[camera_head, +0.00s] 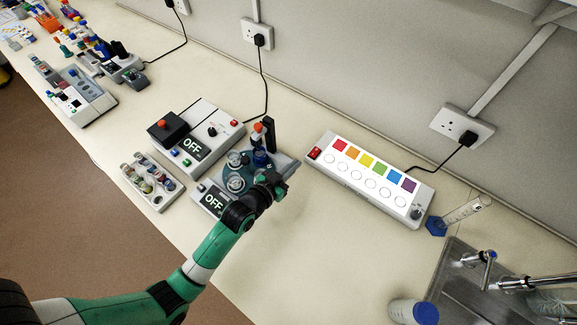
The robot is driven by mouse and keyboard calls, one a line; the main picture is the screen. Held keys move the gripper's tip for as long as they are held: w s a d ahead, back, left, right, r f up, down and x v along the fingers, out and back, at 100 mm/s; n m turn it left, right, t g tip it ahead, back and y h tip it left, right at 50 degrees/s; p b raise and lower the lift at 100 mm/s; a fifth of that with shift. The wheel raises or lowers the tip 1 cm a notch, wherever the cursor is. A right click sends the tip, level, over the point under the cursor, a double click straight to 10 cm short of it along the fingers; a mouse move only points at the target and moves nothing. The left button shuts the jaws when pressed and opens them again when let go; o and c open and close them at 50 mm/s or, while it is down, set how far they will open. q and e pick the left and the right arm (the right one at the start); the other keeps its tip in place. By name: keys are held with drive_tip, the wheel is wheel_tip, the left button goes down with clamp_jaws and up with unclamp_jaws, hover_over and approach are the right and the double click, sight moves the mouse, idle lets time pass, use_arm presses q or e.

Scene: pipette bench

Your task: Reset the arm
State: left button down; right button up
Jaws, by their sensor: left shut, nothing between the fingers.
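My left arm (217,243) is green and black and comes in from the lower left. Its gripper (277,184) is shut and empty, over the front right side of a device with a round dark turntable (232,179). That device has an "OFF" display (212,201) and holds glass vessels and a bottle with an orange cap (258,128). The gripper and wrist hide part of the device, and I cannot tell whether they touch it. My right gripper is not in view.
Behind stands another "OFF" device (190,148). A vial rack (158,194) is at the left. A white panel with coloured squares (340,186) lies to the right. A measuring cylinder (462,213), sink (452,285) and blue-lidded jar (402,310) are farther right. The front middle bench is clear.

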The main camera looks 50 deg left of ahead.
use_arm(q)
drive_tip(key=shift+v, duration=1.1)
drive_tip(key=shift+d+f, duration=0.1)
drive_tip(key=shift+f, duration=0.05)
